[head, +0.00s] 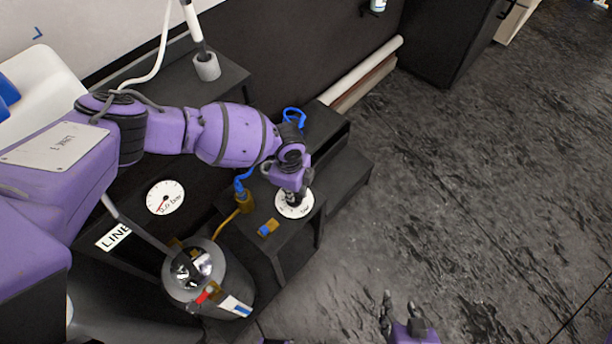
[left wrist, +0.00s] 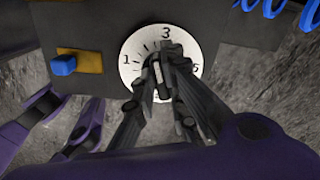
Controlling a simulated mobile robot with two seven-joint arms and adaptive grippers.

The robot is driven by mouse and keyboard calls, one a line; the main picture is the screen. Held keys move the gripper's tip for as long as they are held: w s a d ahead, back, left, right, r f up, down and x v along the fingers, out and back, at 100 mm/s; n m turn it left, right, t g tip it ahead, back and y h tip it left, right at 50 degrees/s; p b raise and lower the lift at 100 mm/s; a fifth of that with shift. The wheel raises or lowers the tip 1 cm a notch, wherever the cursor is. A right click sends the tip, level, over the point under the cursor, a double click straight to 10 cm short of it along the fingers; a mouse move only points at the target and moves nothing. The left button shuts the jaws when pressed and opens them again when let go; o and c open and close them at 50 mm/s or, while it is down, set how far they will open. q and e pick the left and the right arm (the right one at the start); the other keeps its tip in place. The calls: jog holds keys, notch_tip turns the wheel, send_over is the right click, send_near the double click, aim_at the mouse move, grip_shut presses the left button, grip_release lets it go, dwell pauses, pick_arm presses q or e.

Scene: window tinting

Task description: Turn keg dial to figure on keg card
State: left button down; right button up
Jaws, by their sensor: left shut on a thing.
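The dial is a white round plate (head: 294,206) on a dark box, and the left wrist view shows the figures 1, 3 and 5 on its face (left wrist: 134,75). My left gripper (head: 293,195) is over the dial. In the left wrist view its fingers (left wrist: 163,68) are shut on the dark knob (left wrist: 162,88) in the middle of the dial. A pale strip on the knob runs roughly toward the 3, but the fingers hide part of it. My right gripper (head: 400,318) is low in the head view, away from the dial, with its fingers apart. I cannot make out a readable keg card.
A metal keg (head: 245,272) stands left of the dial box, with small colored parts on top. A gauge with a red needle (head: 165,197) and a LINE label (head: 112,237) are farther left. A blue valve handle (left wrist: 62,64) is beside the dial. Open floor lies to the right.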

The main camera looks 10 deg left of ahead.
pick_arm(q)
jog(key=shift+a, duration=0.1)
jog(key=c, duration=1.8)
grip_release()
jog(key=shift+r, duration=0.1)
notch_tip(320, 180, up, 7)
jog(key=shift+r, duration=0.15)
